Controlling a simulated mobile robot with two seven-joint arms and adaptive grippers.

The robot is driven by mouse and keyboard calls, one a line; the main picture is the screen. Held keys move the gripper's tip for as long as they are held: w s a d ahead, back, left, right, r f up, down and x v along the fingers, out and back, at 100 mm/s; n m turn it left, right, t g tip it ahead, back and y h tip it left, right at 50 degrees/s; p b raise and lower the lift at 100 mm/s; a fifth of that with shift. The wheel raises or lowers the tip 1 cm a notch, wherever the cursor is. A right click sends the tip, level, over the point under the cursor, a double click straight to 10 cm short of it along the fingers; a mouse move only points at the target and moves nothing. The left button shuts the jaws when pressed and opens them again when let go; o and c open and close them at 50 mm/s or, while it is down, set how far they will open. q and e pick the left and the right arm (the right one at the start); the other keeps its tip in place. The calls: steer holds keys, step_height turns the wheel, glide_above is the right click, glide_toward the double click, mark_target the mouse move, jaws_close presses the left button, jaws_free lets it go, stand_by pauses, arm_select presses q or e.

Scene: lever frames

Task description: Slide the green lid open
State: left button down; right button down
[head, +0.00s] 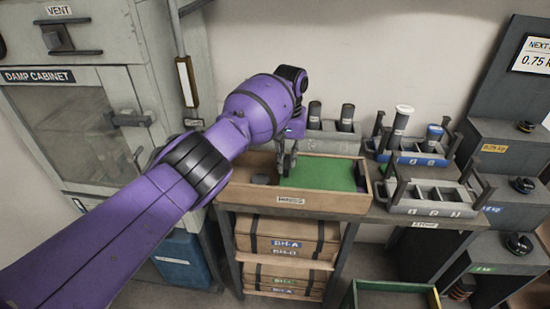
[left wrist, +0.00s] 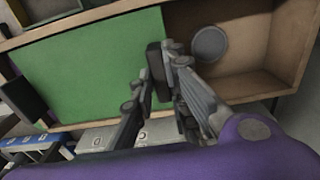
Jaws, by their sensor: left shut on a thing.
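The green lid (head: 330,174) lies in the top of a wooden box (head: 322,201) and covers its right part in the head view. The box's left part is uncovered, and a grey round disc (head: 262,180) lies inside. My left gripper (head: 287,162) is at the lid's left end. In the left wrist view my left gripper (left wrist: 159,66) is shut on a dark handle (left wrist: 157,78) at the edge of the green lid (left wrist: 85,65). The disc (left wrist: 209,43) shows there in the open part. My right gripper is not in view.
Racks with dark cylinders (head: 346,118) stand behind the box. A blue rack (head: 412,157) and a grey rack (head: 431,206) stand to its right. A damp cabinet (head: 75,125) is at the left. Brown cartons (head: 290,240) sit on the shelf below.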

arm_select(q)
steer(key=shift+d, duration=0.2)
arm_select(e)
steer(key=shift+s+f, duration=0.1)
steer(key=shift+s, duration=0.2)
arm_select(q)
steer(key=c, duration=1.8)
jaws_free()
steer(key=shift+c, duration=0.2)
steer(key=shift+o, duration=0.6)
steer(key=shift+r, duration=0.2)
step_height(320, 180, up, 12)
steer(key=shift+f, duration=0.15)
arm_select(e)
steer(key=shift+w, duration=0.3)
arm_select(q)
steer(key=shift+f, duration=0.1)
